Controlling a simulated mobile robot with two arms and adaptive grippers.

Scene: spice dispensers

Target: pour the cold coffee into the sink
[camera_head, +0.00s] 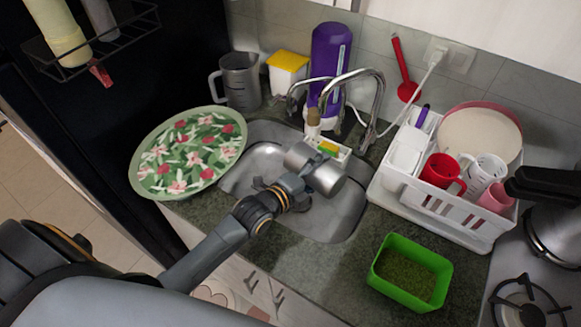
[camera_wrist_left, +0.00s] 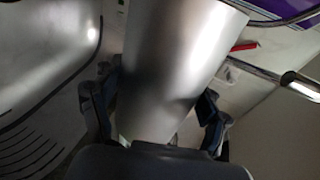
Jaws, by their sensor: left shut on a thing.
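My left gripper (camera_head: 283,194) reaches over the sink (camera_head: 338,217) and is shut on a silver metal cup (camera_head: 322,176). The cup is tilted well over, almost on its side, above the basin. In the left wrist view the cup (camera_wrist_left: 165,70) fills the middle, between the two fingers of the gripper (camera_wrist_left: 155,115). The inside of the cup and any coffee are hidden, and I see no liquid stream. The faucet (camera_head: 372,85) stands behind the sink. My right gripper is not in view.
A floral tray (camera_head: 187,150) lies left of the sink. A grey jug (camera_head: 241,82) and a purple bottle (camera_head: 329,60) stand at the back. A white dish rack (camera_head: 450,222) with cups is at the right. A green box (camera_head: 409,272) sits on the front counter.

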